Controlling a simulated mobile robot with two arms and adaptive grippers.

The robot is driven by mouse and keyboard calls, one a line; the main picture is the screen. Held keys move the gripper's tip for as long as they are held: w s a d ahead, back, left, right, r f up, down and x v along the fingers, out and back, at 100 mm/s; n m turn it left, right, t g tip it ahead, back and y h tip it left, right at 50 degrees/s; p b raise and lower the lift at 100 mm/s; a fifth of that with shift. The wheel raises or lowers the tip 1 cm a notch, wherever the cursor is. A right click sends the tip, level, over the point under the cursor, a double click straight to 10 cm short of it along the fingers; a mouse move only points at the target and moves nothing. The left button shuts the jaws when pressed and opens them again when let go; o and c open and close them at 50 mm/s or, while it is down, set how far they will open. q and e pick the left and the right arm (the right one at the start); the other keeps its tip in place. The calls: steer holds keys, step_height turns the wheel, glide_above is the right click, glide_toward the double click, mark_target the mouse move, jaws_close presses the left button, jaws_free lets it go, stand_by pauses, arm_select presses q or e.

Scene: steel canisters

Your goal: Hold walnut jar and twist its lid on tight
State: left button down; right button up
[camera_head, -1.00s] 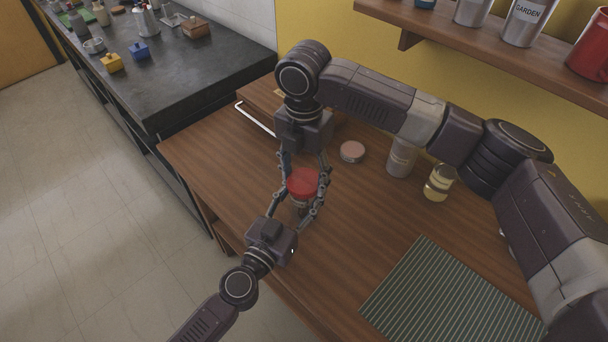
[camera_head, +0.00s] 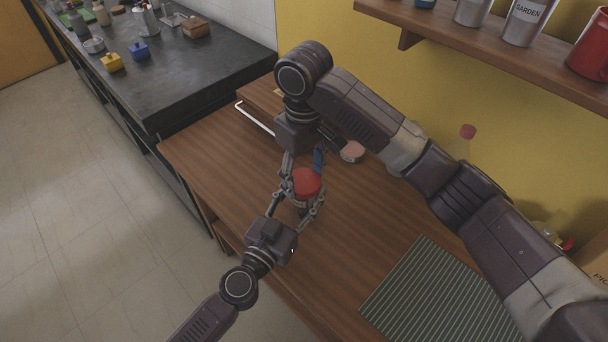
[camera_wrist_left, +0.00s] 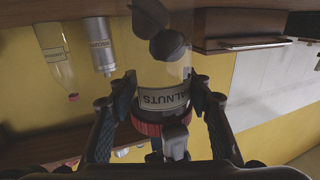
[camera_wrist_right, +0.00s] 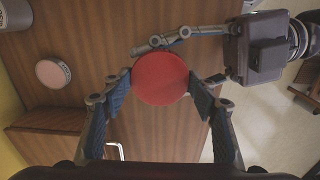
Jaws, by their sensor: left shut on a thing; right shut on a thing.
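The walnut jar stands upright on the wooden counter (camera_head: 345,240) with its red lid (camera_head: 306,182) on top. In the left wrist view the clear jar (camera_wrist_left: 163,76) appears upside down, with a WALNUTS label and dark nuts inside. My left gripper (camera_head: 300,207) is shut on the jar's body, below the lid. My right gripper (camera_head: 304,172) comes from above and is shut on the lid. In the right wrist view the round lid (camera_wrist_right: 160,78) sits between its blue-padded fingers. The seam between lid and jar is partly hidden by fingers.
A small pink-topped tin (camera_head: 352,152) lies behind the jar. A red-capped bottle (camera_head: 464,140) stands at the wall, partly behind my right arm. A green striped mat (camera_head: 430,300) lies at right. A wall shelf (camera_head: 470,50) holds tins. The counter's front-left is clear.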

steer(key=m, duration=0.3)
steer(key=shift+m, duration=0.4)
steer(key=m, duration=0.4)
steer(key=o, duration=1.4)
steer(key=shift+c, duration=0.2)
step_height(320, 180, up, 12)
arm_select(q)
steer(key=c, duration=1)
jaws_free()
steer(key=shift+o, duration=0.2)
